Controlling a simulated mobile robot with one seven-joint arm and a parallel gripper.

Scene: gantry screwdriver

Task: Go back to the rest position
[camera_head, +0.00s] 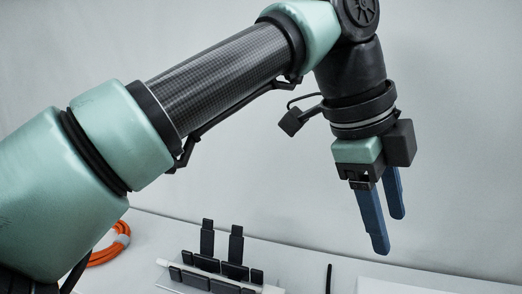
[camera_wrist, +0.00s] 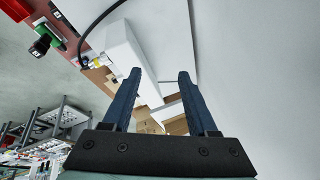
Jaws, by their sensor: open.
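My gripper (camera_head: 389,233) hangs at the end of my arm at the right of the head view. Its two blue fingers point down, apart from each other, above the table (camera_head: 300,262). Nothing shows between them. In the wrist view the open fingers (camera_wrist: 160,74) also stand apart and empty. The fingertips touch nothing that I can see in the head view.
The wrist view shows a white box (camera_wrist: 122,45), a green part (camera_wrist: 42,38) and cluttered shelves (camera_wrist: 50,125).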

